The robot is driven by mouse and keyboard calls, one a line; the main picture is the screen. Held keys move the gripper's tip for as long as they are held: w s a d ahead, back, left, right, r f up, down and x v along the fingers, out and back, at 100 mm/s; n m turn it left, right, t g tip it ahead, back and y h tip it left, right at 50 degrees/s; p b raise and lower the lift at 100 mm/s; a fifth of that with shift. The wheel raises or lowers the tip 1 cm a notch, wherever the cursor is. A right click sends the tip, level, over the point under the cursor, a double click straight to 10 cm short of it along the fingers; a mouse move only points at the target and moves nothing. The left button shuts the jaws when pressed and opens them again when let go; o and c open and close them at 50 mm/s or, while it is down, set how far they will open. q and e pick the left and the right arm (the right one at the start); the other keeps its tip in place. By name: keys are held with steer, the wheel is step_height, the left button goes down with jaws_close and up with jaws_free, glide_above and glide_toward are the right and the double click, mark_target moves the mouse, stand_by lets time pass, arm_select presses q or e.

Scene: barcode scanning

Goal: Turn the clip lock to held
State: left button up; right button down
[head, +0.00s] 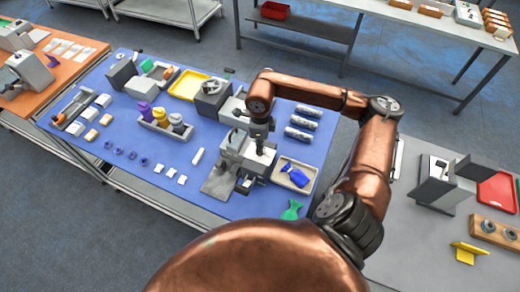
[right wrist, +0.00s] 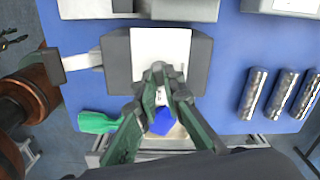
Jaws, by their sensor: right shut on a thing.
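My right gripper (head: 260,146) reaches down over a grey fixture (head: 235,148) near the right part of the blue mat. In the right wrist view its green-grey fingers (right wrist: 160,80) come together on a small grey part, likely the clip lock, in front of the fixture's white plate (right wrist: 160,42). The fingertips cover most of that part, so its setting cannot be read. The fixture (right wrist: 117,60) has dark grey side blocks and a pale bar with a dark end (right wrist: 80,62) at its left. My left gripper is not in view.
A tray (head: 310,183) with a blue item stands right of the fixture. A green item (head: 292,210) lies near the mat's front edge. Several silvery cylinders (head: 299,134) lie to the right. A bin of coloured bottles (head: 166,128) stands left.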

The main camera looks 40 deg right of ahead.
steer(key=shift+m+b, duration=0.8)
steer(key=shift+m, duration=0.8)
steer(key=c, duration=2)
jaws_free()
steer(key=shift+c, duration=0.2)
steer(key=shift+r, duration=0.15)
step_height(320, 180, up, 12)
steer(key=shift+d+f, duration=0.1)
steer(key=shift+f, duration=0.1)
